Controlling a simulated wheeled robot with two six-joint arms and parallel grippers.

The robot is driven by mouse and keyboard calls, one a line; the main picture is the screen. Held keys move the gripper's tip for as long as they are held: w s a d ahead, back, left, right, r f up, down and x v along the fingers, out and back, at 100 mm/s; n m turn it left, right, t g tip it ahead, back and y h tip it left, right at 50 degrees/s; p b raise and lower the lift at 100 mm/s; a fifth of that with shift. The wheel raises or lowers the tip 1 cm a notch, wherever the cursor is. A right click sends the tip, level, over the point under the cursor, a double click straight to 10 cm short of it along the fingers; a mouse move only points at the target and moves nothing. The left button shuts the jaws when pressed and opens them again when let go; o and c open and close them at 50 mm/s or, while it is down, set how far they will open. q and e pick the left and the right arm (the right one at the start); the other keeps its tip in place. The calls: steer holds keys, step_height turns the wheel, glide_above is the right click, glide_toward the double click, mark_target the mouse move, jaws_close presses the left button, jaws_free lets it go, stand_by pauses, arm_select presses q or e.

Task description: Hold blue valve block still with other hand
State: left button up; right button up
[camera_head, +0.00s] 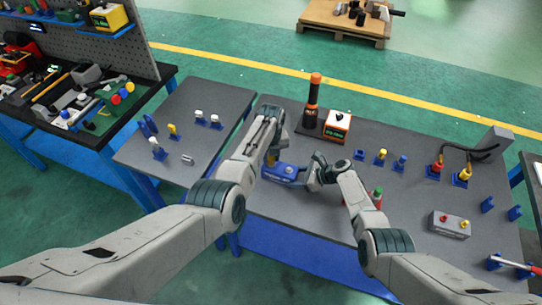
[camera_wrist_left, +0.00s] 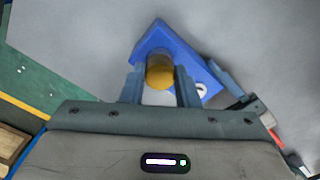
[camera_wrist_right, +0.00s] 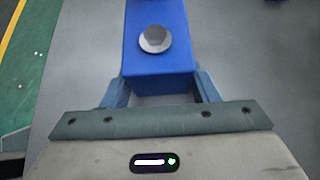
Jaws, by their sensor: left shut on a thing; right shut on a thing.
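The blue valve block (camera_head: 284,173) lies on the grey table between my two grippers. In the left wrist view the block (camera_wrist_left: 158,38) has a yellow cylinder (camera_wrist_left: 160,72) standing up at it. My left gripper (camera_wrist_left: 160,90) is shut on that cylinder, one finger on each side. My right gripper (camera_wrist_right: 161,88) is shut on the near end of the blue block, with a finger on each side. In the right wrist view the block (camera_wrist_right: 155,20) has a round metal part (camera_wrist_right: 155,39) on top. The fingertips are small and partly hidden in the head view.
A black and orange post (camera_head: 312,105) and an orange-white box (camera_head: 337,125) stand behind the block. Blue holders with coloured fittings (camera_head: 381,157) and a grey box (camera_head: 449,224) are to the right. A side table (camera_head: 205,150) with small fittings is at the left.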

arm_select(q)
steer(key=shift+m, duration=0.3)
steer(key=o, duration=1.1)
steer(key=shift+c, duration=0.6)
